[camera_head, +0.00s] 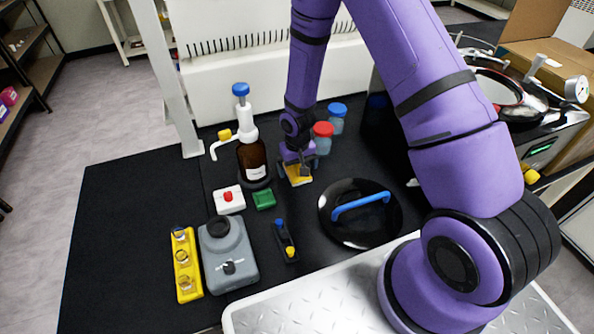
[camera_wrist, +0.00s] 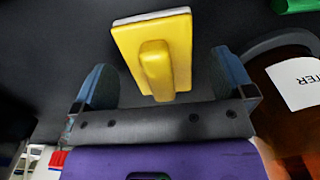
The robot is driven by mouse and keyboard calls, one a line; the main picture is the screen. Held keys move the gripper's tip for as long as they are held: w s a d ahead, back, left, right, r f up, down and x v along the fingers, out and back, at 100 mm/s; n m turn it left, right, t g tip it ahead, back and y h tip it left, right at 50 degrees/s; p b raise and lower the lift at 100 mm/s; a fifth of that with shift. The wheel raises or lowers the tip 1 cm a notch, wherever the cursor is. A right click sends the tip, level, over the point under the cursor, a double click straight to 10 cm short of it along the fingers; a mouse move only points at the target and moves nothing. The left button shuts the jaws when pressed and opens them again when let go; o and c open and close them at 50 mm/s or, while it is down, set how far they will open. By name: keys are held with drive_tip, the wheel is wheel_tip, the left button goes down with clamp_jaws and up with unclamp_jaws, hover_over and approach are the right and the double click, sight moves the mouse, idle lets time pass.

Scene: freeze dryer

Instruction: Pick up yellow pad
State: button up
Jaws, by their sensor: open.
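The yellow pad (camera_wrist: 178,40) has a raised yellow grip bar and a thin white layer along its far edge. It lies on the black bench top, and in the head view (camera_head: 299,179) it is partly hidden under my gripper. My gripper (camera_wrist: 165,88) is open, with one blue-grey finger on each side of the pad's grip bar. The bar's near end reaches between the fingers, with gaps on both sides. In the head view my gripper (camera_head: 298,170) points down over the pad. I cannot tell whether the fingers touch the bench.
A brown bottle (camera_head: 252,160) with a white pump stands close left of my gripper. Red-capped (camera_head: 323,138) and blue-capped (camera_head: 337,118) jars stand behind.

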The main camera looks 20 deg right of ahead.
sight(298, 166)
drive_tip(key=shift+f, duration=0.7)
drive_tip(key=shift+c, duration=0.2)
drive_tip(key=c, duration=1)
drive_tip(key=shift+r, duration=0.15)
wheel_tip(298, 166, up, 10)
drive_tip(key=shift+f, duration=0.1)
